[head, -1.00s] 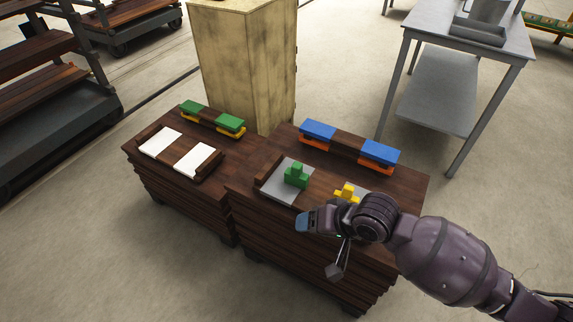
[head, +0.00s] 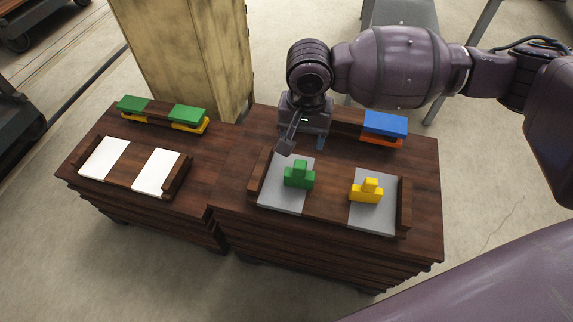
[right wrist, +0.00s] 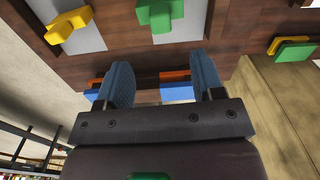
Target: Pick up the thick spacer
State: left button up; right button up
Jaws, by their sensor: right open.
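A blue block (head: 384,123) rests over an orange block (head: 381,140) at the back right of the right-hand stack. A second blue-over-orange pair is hidden by my right arm in the head view. In the right wrist view a blue piece (right wrist: 178,94) and an orange piece (right wrist: 174,76) show between my fingers. I cannot tell which piece is the thick spacer. My right gripper (head: 303,146) points down over the stack's back left, open and empty, its fingers (right wrist: 161,66) apart. My left gripper is not in view.
A green piece (head: 299,176) and a yellow piece (head: 366,191) stand on grey plates in front of the gripper. The left stack holds white plates (head: 156,172) and green blocks (head: 187,114) over yellow ones. A tall wooden cabinet (head: 190,60) stands close behind.

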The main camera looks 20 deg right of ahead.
aim_at(300, 164)
jog(key=shift+w, duration=0.1)
jog(key=shift+f, duration=0.35)
notch_tip(300, 164, down, 5)
jog(key=shift+d+r+b, duration=0.1)
jog(key=shift+b, duration=1.05)
jog(key=f+b, duration=0.3)
jog(key=f, duration=0.2)
jog(key=shift+s+f, duration=0.1)
jog(key=shift+s, duration=0.1)
jog(key=shift+f, duration=0.1)
jog(key=shift+w+a+r, duration=0.1)
jog(key=shift+a+r, duration=0.1)
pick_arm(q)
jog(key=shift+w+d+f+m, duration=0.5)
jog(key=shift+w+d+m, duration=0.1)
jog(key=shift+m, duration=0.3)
pick_arm(e)
jog(key=c, duration=1)
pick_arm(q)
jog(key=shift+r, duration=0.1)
pick_arm(e)
jog(key=shift+o, duration=0.2)
jog(key=shift+r, duration=0.1)
